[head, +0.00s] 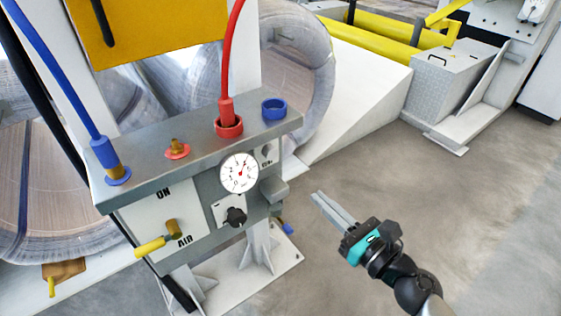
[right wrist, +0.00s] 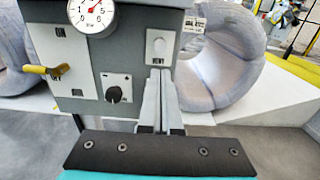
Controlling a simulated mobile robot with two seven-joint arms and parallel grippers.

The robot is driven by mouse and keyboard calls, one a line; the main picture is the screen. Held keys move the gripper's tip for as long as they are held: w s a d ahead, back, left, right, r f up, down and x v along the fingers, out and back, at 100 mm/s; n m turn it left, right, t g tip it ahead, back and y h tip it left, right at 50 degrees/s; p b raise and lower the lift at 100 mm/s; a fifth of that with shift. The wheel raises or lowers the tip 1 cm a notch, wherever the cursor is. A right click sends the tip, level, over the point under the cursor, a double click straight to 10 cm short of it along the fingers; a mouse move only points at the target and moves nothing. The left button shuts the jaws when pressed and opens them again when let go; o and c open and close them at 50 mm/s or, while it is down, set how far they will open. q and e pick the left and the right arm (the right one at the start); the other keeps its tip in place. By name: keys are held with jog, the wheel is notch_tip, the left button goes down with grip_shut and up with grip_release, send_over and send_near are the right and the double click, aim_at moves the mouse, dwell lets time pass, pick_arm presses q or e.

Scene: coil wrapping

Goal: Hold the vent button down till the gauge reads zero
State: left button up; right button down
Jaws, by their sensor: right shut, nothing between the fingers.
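The vent button (right wrist: 159,45) is a pale round button on a grey plate marked VENT, on the panel front to the right of the gauge in the right wrist view. The round white pressure gauge (head: 239,173) has its needle pointing up and to the right; it also shows in the wrist view (right wrist: 92,11), cut by the top edge. My right gripper (head: 316,196) is shut and empty, in front and to the right of the panel in the head view. In the wrist view its fingertips appear just below the button, apparently not touching it. My left gripper is out of view.
The grey panel (head: 190,148) carries a black knob (head: 236,216) and a yellow lever (head: 152,246). Blue (head: 105,152) and red (head: 227,110) hose fittings stand on its top. A wrapped coil (head: 300,75) and white ramp (head: 350,90) lie behind. The floor to the right is clear.

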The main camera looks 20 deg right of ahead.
aim_at(271, 154)
jog(key=p+x, duration=0.1)
jog(key=x, duration=1.2)
jog(key=shift+f, duration=0.1)
jog(key=shift+w+a, duration=0.1)
jog(key=shift+w, duration=0.4)
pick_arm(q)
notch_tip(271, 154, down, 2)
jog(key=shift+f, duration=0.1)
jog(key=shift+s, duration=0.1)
pick_arm(e)
jog(key=shift+w+a, duration=0.25)
jog(key=shift+w, duration=0.6)
jog(key=shift+a+r, duration=0.1)
jog(key=shift+r, duration=0.15)
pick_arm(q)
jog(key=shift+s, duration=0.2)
pick_arm(e)
jog(key=shift+w, duration=0.15)
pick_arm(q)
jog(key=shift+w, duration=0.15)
pick_arm(e)
jog(key=shift+a, duration=0.25)
